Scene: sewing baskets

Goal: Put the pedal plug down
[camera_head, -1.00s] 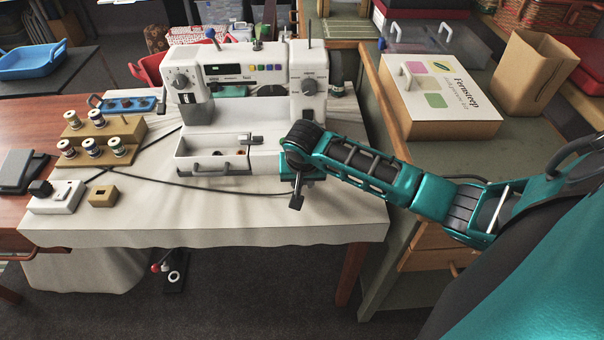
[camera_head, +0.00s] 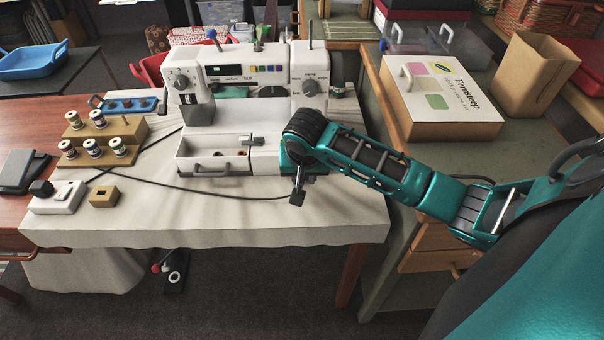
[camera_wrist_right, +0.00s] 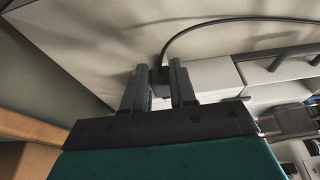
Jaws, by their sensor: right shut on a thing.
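The pedal plug (camera_wrist_right: 157,76) is a small dark block at the end of a black cable (camera_head: 190,189). My right gripper (camera_wrist_right: 160,90) is shut on it, with a finger on each side in the right wrist view. In the head view my right gripper (camera_head: 298,184) is in front of the sewing machine's right end, over the white cloth (camera_head: 250,215). The cable runs left from it across the cloth. I cannot tell whether the plug touches the cloth. My left gripper is not in view.
The sewing machine (camera_head: 245,72) with its open front drawer (camera_head: 213,160) stands behind. At the left are a spool stand (camera_head: 130,130), a white box (camera_head: 58,198) and a small tan block (camera_head: 103,197). The cloth's front part is clear.

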